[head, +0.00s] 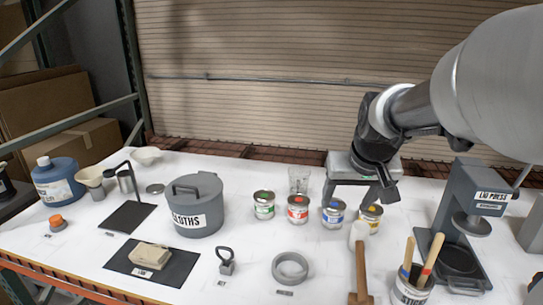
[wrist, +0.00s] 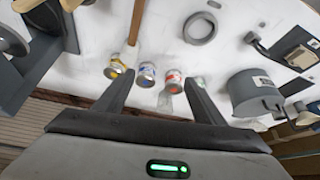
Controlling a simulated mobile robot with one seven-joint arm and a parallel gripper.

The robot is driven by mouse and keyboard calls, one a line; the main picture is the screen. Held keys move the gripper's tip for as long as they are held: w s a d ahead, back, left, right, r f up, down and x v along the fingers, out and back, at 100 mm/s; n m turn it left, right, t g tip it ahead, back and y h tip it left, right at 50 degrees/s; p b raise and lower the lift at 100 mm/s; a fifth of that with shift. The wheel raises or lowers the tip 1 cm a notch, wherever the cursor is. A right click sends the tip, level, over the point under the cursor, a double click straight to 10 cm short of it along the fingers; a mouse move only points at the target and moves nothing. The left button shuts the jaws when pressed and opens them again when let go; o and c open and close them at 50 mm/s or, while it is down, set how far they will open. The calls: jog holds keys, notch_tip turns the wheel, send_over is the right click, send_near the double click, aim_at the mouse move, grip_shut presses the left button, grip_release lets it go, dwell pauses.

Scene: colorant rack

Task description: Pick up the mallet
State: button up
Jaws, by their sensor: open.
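The mallet has a pale head (head: 359,232) and a wooden handle (head: 361,270) that runs toward the front edge of the table, right of centre in the head view. Its handle also shows at the top of the wrist view (wrist: 138,22). My gripper (head: 358,197) is open and empty, above and behind the mallet, over the row of paint cans. In the wrist view its two fingers (wrist: 160,82) are spread wide. The mallet lies in front of the fingers, not between them.
Cans with green (head: 264,204), red (head: 298,208), blue (head: 333,213) and yellow (head: 370,218) marks stand behind and beside the mallet head. A stick pot (head: 408,292) and lid press (head: 470,215) stand to the right. A grey ring (head: 290,268) lies left.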

jog(key=g+b, duration=0.1)
send_near(359, 242)
jog(key=x, duration=0.3)
jog(key=w+x, duration=0.1)
jog(key=x, duration=0.2)
jog(key=shift+w+d, duration=0.1)
jog(key=shift+d, duration=0.1)
jog(key=shift+d+x, duration=0.15)
jog(key=shift+x, duration=1.4)
jog(key=shift+d+x, duration=0.15)
jog(key=shift+x, duration=1.35)
jog(key=c, duration=1.3)
jog(key=shift+o, duration=0.2)
notch_tip(359, 242, up, 10)
jog(key=shift+r, duration=0.1)
